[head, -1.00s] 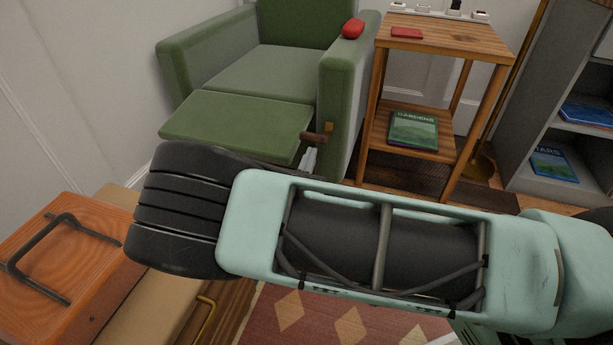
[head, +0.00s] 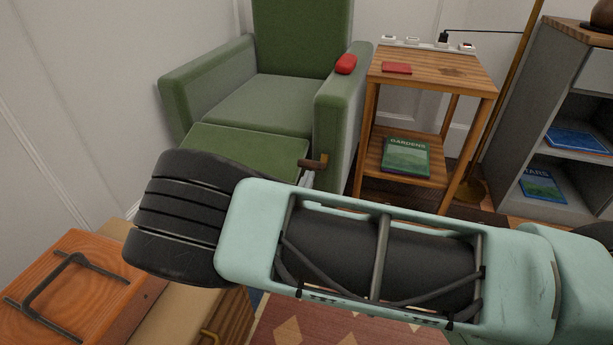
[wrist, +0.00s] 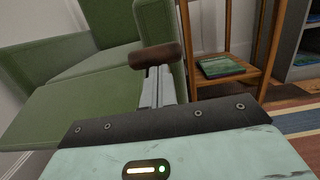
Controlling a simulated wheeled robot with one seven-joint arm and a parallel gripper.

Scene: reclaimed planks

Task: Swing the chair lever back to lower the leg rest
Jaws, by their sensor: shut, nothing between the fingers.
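The green armchair (head: 255,100) stands against the wall with its leg rest (head: 240,143) extended in front of the seat. The leg rest also shows at the left in the wrist view (wrist: 65,108). The lever (head: 314,162) has a brown cylindrical handle and sits on the chair's right side, by the front of the armrest. In the wrist view the lever handle (wrist: 155,55) lies across the tips of my gripper (wrist: 157,73). My gripper is shut and empty, its fingers pointing at the handle; whether they touch it I cannot tell.
A red object (head: 346,64) lies on the armrest. A wooden side table (head: 430,75) with a book below stands close right of the chair. A grey shelf (head: 540,120) is farther right. A wooden box with a handle (head: 75,285) is at the lower left.

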